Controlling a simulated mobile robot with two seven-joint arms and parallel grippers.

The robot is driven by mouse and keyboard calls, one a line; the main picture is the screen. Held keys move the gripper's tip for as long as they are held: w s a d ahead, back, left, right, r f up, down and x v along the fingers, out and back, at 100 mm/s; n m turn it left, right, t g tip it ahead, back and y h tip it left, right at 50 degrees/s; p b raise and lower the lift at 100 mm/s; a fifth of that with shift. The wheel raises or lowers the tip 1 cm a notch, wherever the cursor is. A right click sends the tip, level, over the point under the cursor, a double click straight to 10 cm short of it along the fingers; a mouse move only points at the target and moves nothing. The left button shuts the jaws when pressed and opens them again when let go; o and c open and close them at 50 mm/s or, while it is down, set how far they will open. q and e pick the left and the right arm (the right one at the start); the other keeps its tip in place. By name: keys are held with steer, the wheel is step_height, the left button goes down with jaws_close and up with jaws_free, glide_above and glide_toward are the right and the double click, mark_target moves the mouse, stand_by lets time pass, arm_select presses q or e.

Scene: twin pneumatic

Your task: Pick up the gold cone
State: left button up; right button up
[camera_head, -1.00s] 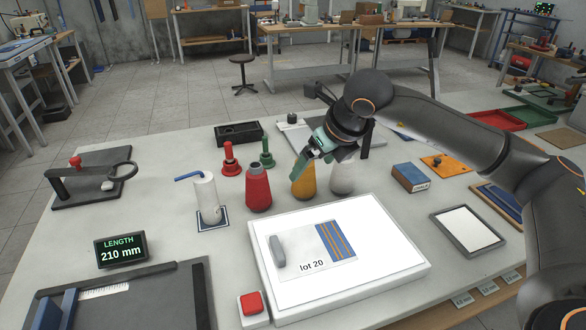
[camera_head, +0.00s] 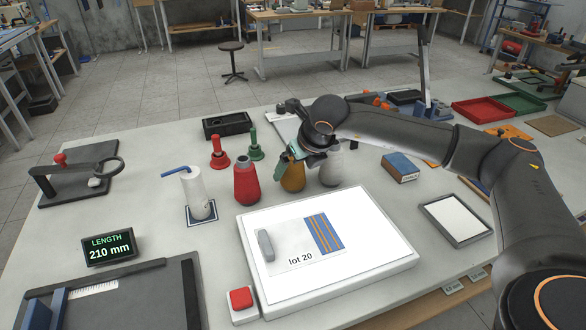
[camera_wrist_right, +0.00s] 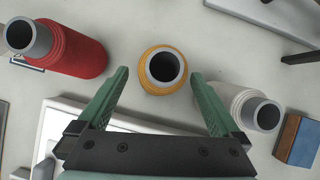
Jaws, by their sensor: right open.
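The gold cone (camera_head: 292,178) stands upright on the table between the red cone (camera_head: 247,184) and the white cone (camera_head: 331,168). In the right wrist view the gold cone (camera_wrist_right: 162,72) shows its grey open top, just beyond and between the two green fingertips. My right gripper (camera_head: 290,152) is at the gold cone's top and hides part of it in the head view. In the wrist view the right gripper (camera_wrist_right: 157,80) is open, with one finger on each side of the gold cone. No grip on it shows. My left gripper is not in view.
In the wrist view the red cone (camera_wrist_right: 62,50) lies left and the white cone (camera_wrist_right: 248,108) is close to the right finger. A white light box (camera_head: 390,255) lies in front of the cones. Red (camera_head: 219,153) and green (camera_head: 255,147) bell-shaped items stand behind.

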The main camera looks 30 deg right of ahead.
steer(key=shift+x, duration=1.45)
steer(key=shift+r, duration=0.1)
steer(key=c, duration=1.4)
